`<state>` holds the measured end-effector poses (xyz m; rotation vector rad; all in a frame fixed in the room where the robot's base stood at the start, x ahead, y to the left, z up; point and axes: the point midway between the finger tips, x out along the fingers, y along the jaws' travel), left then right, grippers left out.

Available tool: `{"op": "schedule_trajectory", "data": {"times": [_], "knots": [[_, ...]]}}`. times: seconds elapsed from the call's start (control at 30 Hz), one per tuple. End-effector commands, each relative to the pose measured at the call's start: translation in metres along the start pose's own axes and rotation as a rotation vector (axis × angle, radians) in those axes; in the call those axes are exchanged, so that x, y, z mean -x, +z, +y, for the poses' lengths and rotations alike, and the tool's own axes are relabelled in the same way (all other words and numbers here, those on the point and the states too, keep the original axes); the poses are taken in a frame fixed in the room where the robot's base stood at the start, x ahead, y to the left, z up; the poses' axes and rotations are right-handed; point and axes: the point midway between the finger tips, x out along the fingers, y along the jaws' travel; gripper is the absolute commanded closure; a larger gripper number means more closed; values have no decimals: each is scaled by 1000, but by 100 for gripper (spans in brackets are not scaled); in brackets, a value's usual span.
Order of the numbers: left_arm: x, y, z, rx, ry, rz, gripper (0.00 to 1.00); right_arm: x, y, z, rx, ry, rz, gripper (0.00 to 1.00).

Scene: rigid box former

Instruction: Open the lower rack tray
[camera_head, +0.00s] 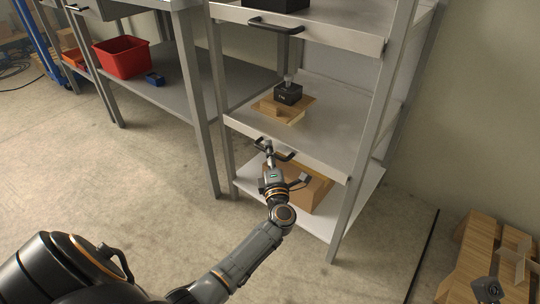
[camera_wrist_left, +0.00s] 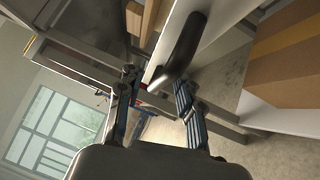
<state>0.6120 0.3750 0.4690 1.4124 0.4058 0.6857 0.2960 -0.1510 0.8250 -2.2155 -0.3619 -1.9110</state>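The lower rack tray (camera_head: 328,158) is a grey metal shelf of the rack with a black bar handle (camera_head: 275,151) on its front edge. It looks pushed in. My left gripper (camera_head: 268,150) is at this handle, in front of the tray's edge. In the left wrist view, its two fingers (camera_wrist_left: 155,98) are apart. The handle (camera_wrist_left: 183,48) lies just ahead of them, nearer the right finger; I cannot tell if they touch. A grey part (camera_head: 487,290) at the bottom right of the head view may belong to my right arm; no fingers can be made out.
A black block (camera_head: 288,93) on wooden pieces stands on the lower tray. An upper tray (camera_head: 330,33) with its own handle is above, and a cardboard box (camera_head: 308,192) sits on the bottom shelf. A bench with a red bin (camera_head: 122,57) stands left. Floor in front is clear.

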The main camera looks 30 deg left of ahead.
Motion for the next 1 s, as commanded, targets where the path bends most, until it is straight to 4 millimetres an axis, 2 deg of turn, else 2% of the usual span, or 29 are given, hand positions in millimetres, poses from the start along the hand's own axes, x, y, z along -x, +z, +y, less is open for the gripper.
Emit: {"op": "schedule_trajectory", "data": {"times": [0.3,0.47,0.83,1.0], "knots": [[-2,0,0,0,0,0,66,-1,0,0,0,-1,2,60],[-2,0,0,0,0,-1,99,-1,0,0,0,-1,2,60],[-1,-1,1,0,-1,-1,100,-2,0,0,0,-1,3,60],[9,-10,5,-1,-3,-1,100,-5,-3,0,-1,6,-7,60]]}}
